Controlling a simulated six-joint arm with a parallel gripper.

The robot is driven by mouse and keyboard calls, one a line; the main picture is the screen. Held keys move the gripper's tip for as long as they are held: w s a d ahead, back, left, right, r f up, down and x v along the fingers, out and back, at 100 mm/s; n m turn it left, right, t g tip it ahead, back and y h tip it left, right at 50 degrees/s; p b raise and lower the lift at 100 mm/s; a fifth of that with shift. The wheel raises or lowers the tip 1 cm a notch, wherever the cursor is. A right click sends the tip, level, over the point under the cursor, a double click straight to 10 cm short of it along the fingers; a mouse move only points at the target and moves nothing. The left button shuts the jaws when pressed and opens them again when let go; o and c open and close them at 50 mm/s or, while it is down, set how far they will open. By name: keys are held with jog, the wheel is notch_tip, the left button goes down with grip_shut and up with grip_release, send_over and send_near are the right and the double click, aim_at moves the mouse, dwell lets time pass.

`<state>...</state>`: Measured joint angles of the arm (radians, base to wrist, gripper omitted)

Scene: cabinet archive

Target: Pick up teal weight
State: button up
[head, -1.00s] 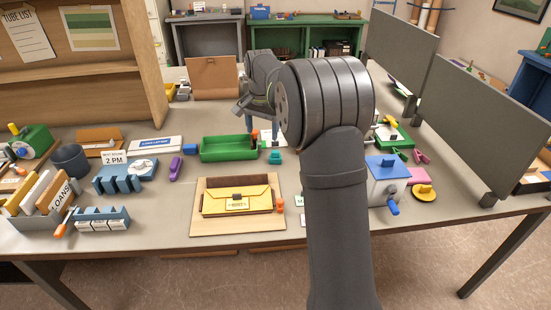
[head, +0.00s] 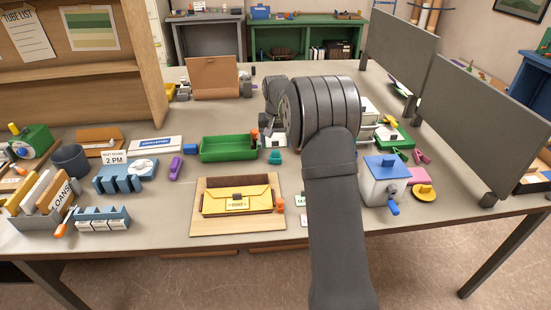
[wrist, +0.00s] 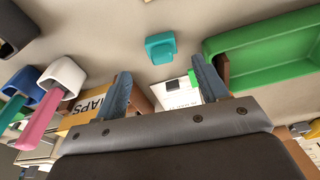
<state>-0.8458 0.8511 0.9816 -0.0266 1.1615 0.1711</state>
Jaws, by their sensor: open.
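The teal weight (head: 275,157) sits on the grey table just right of the green tray in the head view. In the wrist view the teal weight (wrist: 160,48) lies at the top middle, beyond the fingertips and apart from them. My gripper (wrist: 158,82) is open, with its two blue-grey fingers spread and no object held. A white card with a dark piece on it shows behind and between the fingers. In the head view my own arm hides most of the gripper.
The green tray (head: 229,149) stands close to the weight; its wall shows at the right in the wrist view (wrist: 262,45). A yellow MAPS box (wrist: 85,112) is by the left finger. A blue-topped box (head: 386,181) stands to the right. Bare table lies around the weight.

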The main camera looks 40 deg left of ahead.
aim_at(275, 151)
jog(key=shift+w+a+f, duration=0.15)
jog(key=shift+f, duration=0.95)
jog(key=shift+w+a+f, duration=0.1)
jog(key=shift+a+f, duration=0.05)
jog(key=shift+f, duration=0.95)
jog(key=shift+w+a+f, duration=0.15)
jog(key=shift+f, duration=0.95)
jog(key=c, duration=1.2)
jog(key=shift+c, duration=0.2)
jog(key=shift+r, duration=0.1)
jog(key=shift+r, duration=0.65)
notch_tip(275, 151, up, 3)
jog(key=shift+f, duration=0.15)
jog(key=w+d+r, duration=0.3)
jog(key=d+r, duration=0.3)
jog(key=d, duration=0.4)
jog(key=s+a, duration=0.2)
jog(key=s, duration=1.1)
jog(key=s+a+n, duration=0.1)
jog(key=s+a, duration=0.2)
jog(key=s, duration=1.1)
jog(key=shift+s+f, duration=0.15)
jog(key=shift+f, duration=0.1)
